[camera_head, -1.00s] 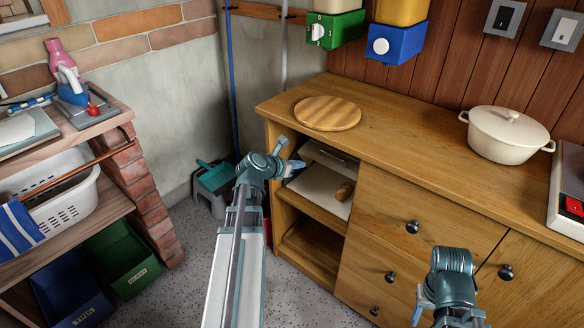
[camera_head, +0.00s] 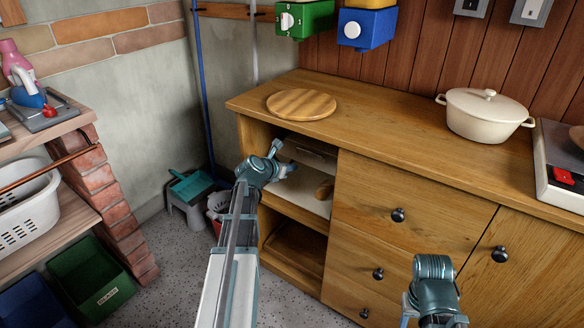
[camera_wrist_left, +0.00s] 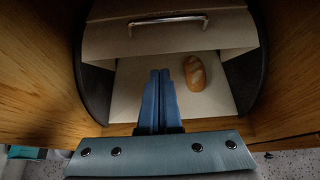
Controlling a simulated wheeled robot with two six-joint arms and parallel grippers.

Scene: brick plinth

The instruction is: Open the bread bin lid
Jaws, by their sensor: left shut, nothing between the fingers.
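The bread bin (camera_head: 308,151) sits in the cabinet's upper left open compartment. In the left wrist view its pale lid (camera_wrist_left: 160,36) with a metal bar handle (camera_wrist_left: 168,20) is raised at the top of the opening. A brown loaf (camera_wrist_left: 195,75) lies on the bin's light floor; it also shows in the head view (camera_head: 324,189). My left gripper (camera_head: 290,169) is at the compartment's mouth. Its blue fingers (camera_wrist_left: 160,76) are together and empty, pointing into the opening below the handle, left of the loaf. My right gripper (camera_head: 407,312) is low at the front; its fingers are mostly hidden.
A round wooden board (camera_head: 301,104) and a cream pot (camera_head: 487,114) stand on the cabinet top (camera_head: 390,130). Drawers with dark knobs (camera_head: 397,215) are right of the compartment. A brick-sided shelf (camera_head: 108,205) stands at the left, with floor between.

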